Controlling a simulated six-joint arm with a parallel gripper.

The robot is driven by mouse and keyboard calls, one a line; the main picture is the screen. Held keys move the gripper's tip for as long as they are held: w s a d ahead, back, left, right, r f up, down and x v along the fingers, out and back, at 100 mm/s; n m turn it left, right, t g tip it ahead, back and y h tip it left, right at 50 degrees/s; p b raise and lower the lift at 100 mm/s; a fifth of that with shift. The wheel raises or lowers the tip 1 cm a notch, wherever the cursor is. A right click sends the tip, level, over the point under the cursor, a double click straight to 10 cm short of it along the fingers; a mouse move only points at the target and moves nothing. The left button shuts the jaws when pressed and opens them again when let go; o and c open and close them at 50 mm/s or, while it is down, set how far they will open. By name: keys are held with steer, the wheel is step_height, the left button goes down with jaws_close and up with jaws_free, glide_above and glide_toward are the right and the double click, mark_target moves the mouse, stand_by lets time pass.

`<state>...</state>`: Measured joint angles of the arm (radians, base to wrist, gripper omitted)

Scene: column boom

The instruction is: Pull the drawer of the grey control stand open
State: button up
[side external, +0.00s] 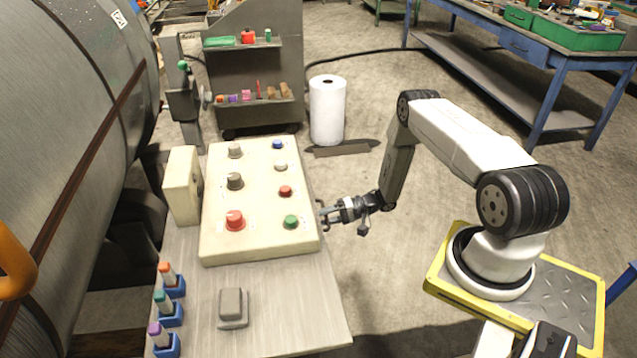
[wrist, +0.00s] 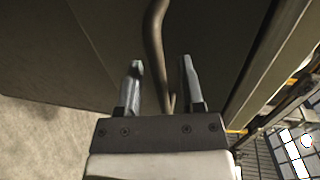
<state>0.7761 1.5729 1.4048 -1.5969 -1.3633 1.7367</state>
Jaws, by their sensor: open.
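The grey control stand (side external: 300,300) has a cream button panel on its top in the side view. Its drawer front is not visible there. My gripper (side external: 325,216) is just off the stand's right side, beside the panel. In the wrist view a dark grey face (wrist: 60,45) fills much of the picture, with a curved brown-grey bar handle (wrist: 153,40) on it. My gripper (wrist: 160,68) is open, one finger on each side of the handle in the picture. I cannot tell if either finger touches it.
On the stand are the cream panel (side external: 260,222) with knobs and buttons, a grey block switch (side external: 231,305) and several small bottles in blue holders. A white roll (side external: 327,115) stands on the floor behind. The floor between stand and my base is clear.

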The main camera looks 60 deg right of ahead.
jaws_close()
stand_by(1.4)
